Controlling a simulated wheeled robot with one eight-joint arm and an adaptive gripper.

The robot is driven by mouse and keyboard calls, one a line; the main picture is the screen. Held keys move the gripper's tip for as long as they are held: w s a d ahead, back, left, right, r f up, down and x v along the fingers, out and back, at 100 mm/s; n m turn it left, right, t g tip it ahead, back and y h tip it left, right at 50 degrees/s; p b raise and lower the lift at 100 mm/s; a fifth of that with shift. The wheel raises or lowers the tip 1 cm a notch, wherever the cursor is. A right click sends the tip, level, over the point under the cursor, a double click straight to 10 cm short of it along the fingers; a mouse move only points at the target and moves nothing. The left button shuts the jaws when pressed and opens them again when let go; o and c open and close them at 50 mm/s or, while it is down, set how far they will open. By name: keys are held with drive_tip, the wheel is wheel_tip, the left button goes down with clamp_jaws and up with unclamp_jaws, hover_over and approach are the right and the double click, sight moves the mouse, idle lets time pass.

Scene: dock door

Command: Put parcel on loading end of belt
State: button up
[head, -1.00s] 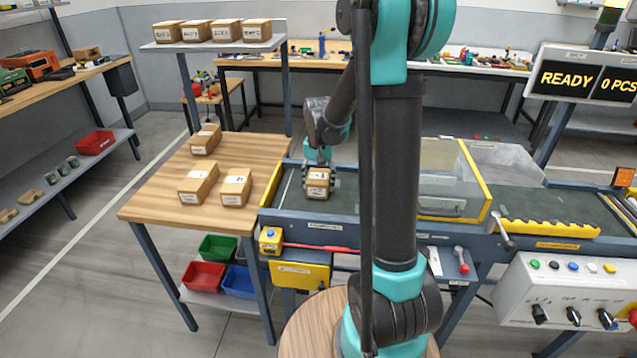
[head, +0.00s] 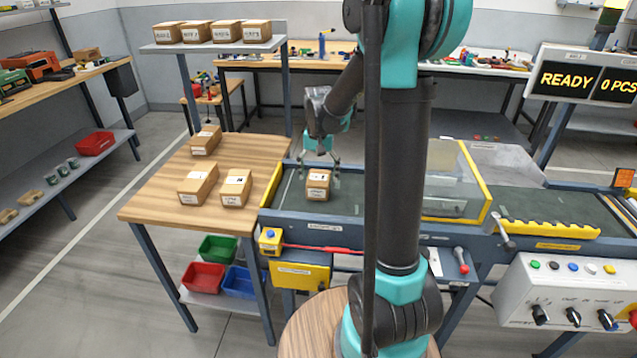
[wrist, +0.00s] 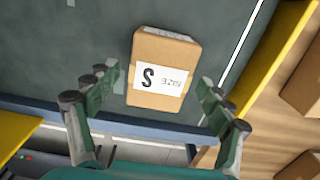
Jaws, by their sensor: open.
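A small brown parcel (head: 318,184) with a white label rests on the dark belt (head: 345,199) at its left end, beside the wooden table. In the wrist view the parcel (wrist: 163,70) lies flat on the belt (wrist: 60,50), its label reading S and some digits. My gripper (head: 320,166) is open just above the parcel. In the wrist view its fingers (wrist: 155,115) stand apart on either side of the parcel's near end, with gaps showing on both sides.
Several parcels stand on the wooden table (head: 222,218) to the left, and more on a shelf (head: 215,45) behind. A yellow-framed clear guard (head: 452,180) covers the belt to the right. A display (head: 585,80) reads READY, 0 PCS. A control box (head: 570,290) is at front right.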

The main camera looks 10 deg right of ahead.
sight(319, 177)
wheel_tip(319, 177, up, 9)
drive_tip(key=shift+f, duration=0.1)
idle(0.4)
